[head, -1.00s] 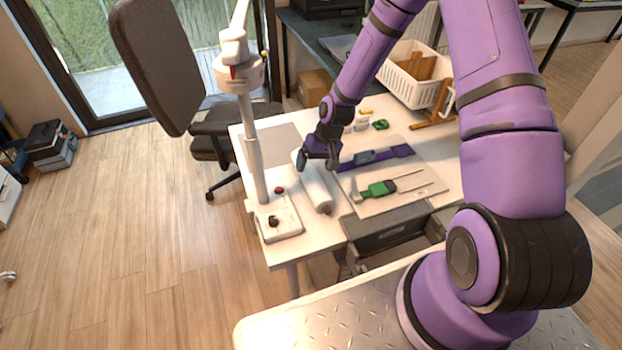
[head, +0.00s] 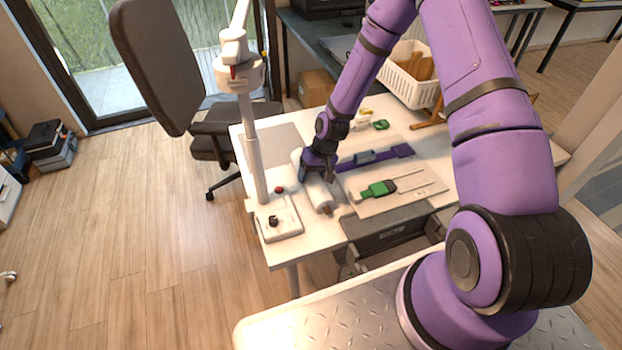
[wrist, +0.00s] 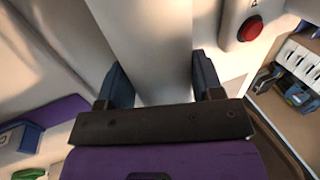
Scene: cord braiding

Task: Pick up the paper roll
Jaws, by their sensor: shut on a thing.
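The paper roll (head: 319,194) is a white cylinder lying on the white table, left of the tool mat. In the wrist view the paper roll (wrist: 152,45) runs up between my fingers. My gripper (head: 316,174) reaches down over the roll from above, with one finger on each side of it. It is shut on the roll, and the wrist view shows my gripper (wrist: 160,82) with the roll between its jaws. The roll's far part is partly hidden by my gripper. It appears to rest on the table; I cannot tell any gap.
A white stand base with a black knob (head: 273,221) and a red button (head: 279,189) are close to the roll's left. A green-handled tool (head: 378,189) and a purple tool (head: 372,157) lie to the right. A white basket (head: 408,75) stands at the back.

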